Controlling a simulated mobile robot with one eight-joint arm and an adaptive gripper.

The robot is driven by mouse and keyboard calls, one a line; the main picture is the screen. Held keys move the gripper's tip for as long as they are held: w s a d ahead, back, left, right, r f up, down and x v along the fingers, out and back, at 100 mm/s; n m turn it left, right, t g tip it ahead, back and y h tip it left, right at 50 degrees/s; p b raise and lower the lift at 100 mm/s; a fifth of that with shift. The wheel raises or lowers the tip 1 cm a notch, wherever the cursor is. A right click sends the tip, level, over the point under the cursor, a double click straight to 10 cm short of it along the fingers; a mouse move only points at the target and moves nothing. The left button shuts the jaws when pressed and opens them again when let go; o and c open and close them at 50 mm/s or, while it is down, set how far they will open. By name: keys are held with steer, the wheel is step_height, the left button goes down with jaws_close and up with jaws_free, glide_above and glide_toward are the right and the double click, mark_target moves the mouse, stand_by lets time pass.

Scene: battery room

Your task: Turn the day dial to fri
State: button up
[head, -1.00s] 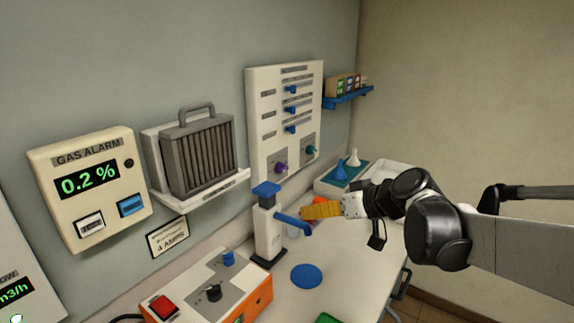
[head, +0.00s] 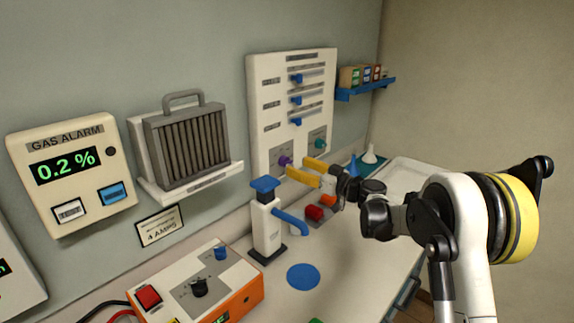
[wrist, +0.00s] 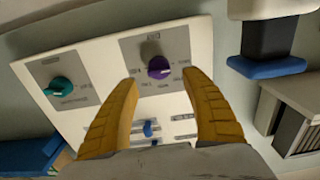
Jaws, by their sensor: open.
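A white wall panel (head: 262,68) carries a purple dial (head: 284,160) at lower left and a teal dial (head: 320,143) at lower right. My gripper (head: 296,167) is open and empty in front of the purple dial, its yellow fingers pointing at the panel. In the wrist view, which shows the panel upside down, the purple dial (wrist: 158,67) lies between the two fingertips (wrist: 161,77), seemingly apart from both. The teal dial (wrist: 62,91) is off to the left there. The lettering around both dials is too small to read, so I cannot tell which is the day dial.
Blue sliders (head: 296,100) sit higher on the panel. Below my gripper, a white dispenser with a blue spout (head: 265,220) and a red object (head: 314,212) stand on the bench. An orange-sided control box (head: 245,297) is at front left.

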mark_target(290, 162)
steer(key=b+x, duration=0.1)
steer(key=x, duration=0.4)
steer(key=shift+w+a, duration=0.1)
steer(key=c, duration=1.2)
